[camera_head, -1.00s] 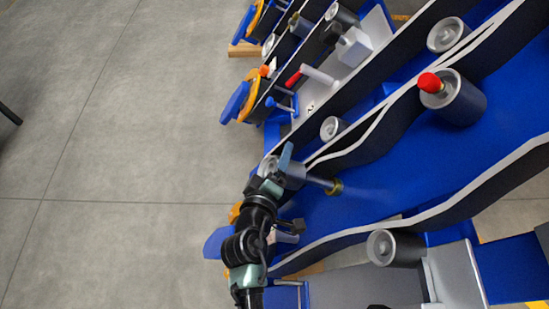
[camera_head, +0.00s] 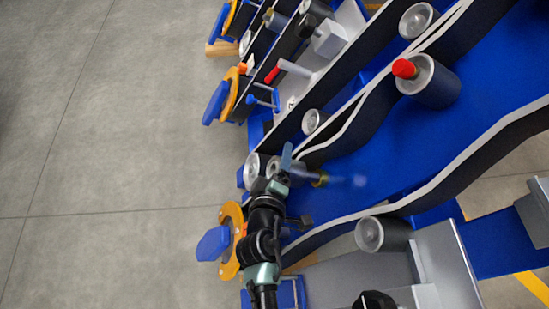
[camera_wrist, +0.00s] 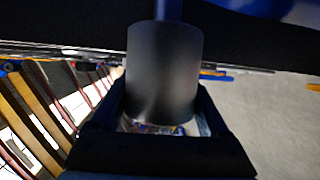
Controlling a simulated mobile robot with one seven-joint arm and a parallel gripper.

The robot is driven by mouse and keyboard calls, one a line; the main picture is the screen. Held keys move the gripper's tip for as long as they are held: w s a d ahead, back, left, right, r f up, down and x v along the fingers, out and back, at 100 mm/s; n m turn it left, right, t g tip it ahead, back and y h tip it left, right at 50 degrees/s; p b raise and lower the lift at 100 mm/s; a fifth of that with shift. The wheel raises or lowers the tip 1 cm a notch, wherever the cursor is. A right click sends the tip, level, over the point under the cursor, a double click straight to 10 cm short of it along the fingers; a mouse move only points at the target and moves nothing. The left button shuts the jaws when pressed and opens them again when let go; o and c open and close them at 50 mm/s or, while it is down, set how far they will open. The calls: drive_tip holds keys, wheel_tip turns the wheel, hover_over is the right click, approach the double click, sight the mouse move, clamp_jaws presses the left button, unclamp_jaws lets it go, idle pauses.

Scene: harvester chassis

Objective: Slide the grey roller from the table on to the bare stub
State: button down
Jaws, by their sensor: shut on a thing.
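The grey roller (camera_wrist: 165,75) fills the middle of the wrist view, between my gripper's fingers. My gripper (camera_head: 281,172) is shut on it; in the head view the gripper and arm partly hide the roller (camera_head: 296,172). A stub with a brass-coloured collar (camera_head: 320,180) shows just to the right of the roller, roughly in line with it. In the wrist view a dark rod (camera_wrist: 168,9) shows at the roller's far end. I cannot tell whether it passes into the roller or lies behind it.
A red-capped roller (camera_head: 428,82) sits up and right on the blue chassis bed. Another grey roller (camera_head: 382,234) is at lower right. A dark, white-edged wavy rail (camera_head: 440,185) runs below the stub. Open grey floor (camera_head: 110,150) lies left.

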drive_tip(key=shift+d+f, duration=0.25)
drive_tip(key=shift+d, duration=0.4)
unclamp_jaws()
drive_tip(key=shift+f, duration=0.1)
drive_tip(key=shift+s+d+f, duration=0.1)
drive_tip(key=shift+s+f, duration=0.05)
drive_tip(key=shift+f, duration=0.05)
